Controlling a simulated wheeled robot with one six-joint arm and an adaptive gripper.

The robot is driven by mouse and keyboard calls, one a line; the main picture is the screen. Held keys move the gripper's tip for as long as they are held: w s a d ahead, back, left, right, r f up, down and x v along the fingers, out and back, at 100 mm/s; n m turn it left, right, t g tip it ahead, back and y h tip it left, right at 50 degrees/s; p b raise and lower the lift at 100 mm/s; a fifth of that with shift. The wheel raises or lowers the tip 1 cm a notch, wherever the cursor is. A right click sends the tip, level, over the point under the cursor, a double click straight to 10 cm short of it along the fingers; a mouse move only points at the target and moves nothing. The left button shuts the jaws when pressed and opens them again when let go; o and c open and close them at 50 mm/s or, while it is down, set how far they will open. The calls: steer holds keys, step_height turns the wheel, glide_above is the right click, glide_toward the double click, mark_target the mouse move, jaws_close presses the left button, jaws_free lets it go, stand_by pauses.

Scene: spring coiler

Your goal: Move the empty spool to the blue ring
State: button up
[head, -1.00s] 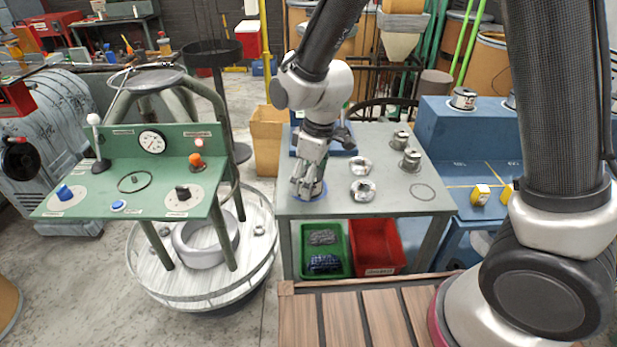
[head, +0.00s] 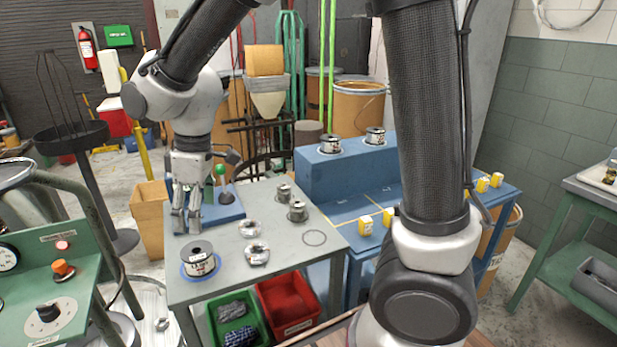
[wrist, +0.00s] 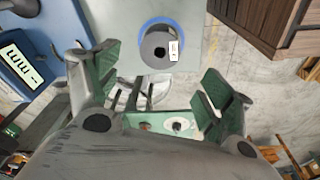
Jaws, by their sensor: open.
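A dark grey spool (head: 199,257) with a white label stands upright on the blue ring (head: 184,270) at the near left corner of the grey table. The wrist view shows the same spool (wrist: 158,48), with the blue ring (wrist: 146,22) around its base. My gripper (head: 186,222) is open and empty, above the table's left edge and behind the spool. In the wrist view its fingers (wrist: 160,95) are spread wide, and the spool is beyond their tips, not between them. I cannot tell if the spool is empty.
Two silvery coils (head: 252,242) and two small grey spools (head: 290,202) sit on the table (head: 325,262). A thin dark ring (head: 314,238) marks bare table at the right. Two wire spools (head: 330,144) stand on the blue bench. A blue base with a green-knobbed lever (head: 221,180) is behind my gripper.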

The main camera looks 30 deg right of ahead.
steer(key=d+r+m+t, duration=0.1)
steer(key=d+r+m, duration=0.4)
steer(key=d, duration=0.7)
steer(key=s+d+r+m+t, duration=0.1)
steer(key=s+d+m, duration=0.3)
steer(key=s+d, duration=0.4)
steer(key=s+d+r+m+t+h, duration=0.1)
steer(key=s+d+r+m, duration=0.3)
steer(key=s+d, duration=0.3)
steer(key=d, duration=0.4)
steer(key=shift+s+r+h, duration=0.15)
steer(key=shift+s+h, duration=0.15)
steer(key=shift+s, duration=0.1)
